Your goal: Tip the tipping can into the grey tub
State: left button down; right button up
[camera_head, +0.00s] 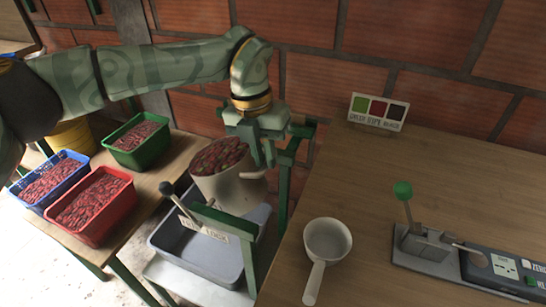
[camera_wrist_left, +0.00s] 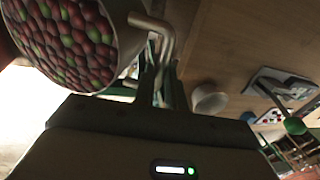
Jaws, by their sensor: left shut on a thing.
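The tipping can (camera_head: 232,190) is a pale can full of red and green coffee cherries, tilted slightly in its green frame above the grey tub. The grey tub (camera_head: 208,253) sits below it on a white stand, and the part I can see of its inside looks empty. My left gripper (camera_head: 262,158) reaches down at the can's right side and is shut on its handle. My right gripper is not in view.
A lever with a sign (camera_head: 203,227) stands on the green frame before the can. Green (camera_head: 150,160), blue (camera_head: 38,205) and red (camera_head: 92,238) crates of cherries are on the left table. The right table holds a white scoop (camera_head: 327,240) and a green-knobbed lever device (camera_head: 425,243).

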pick_arm(q)
jog(key=shift+w+a+r+g+h+p, duration=0.3)
jog(key=shift+a+r+h+p, duration=0.25)
jog(key=shift+a+h, duration=0.3)
jog(key=shift+w+a+r+g+h+p, duration=0.25)
jog(key=shift+a+r+h+p, duration=0.3)
jog(key=shift+a+h, duration=0.25)
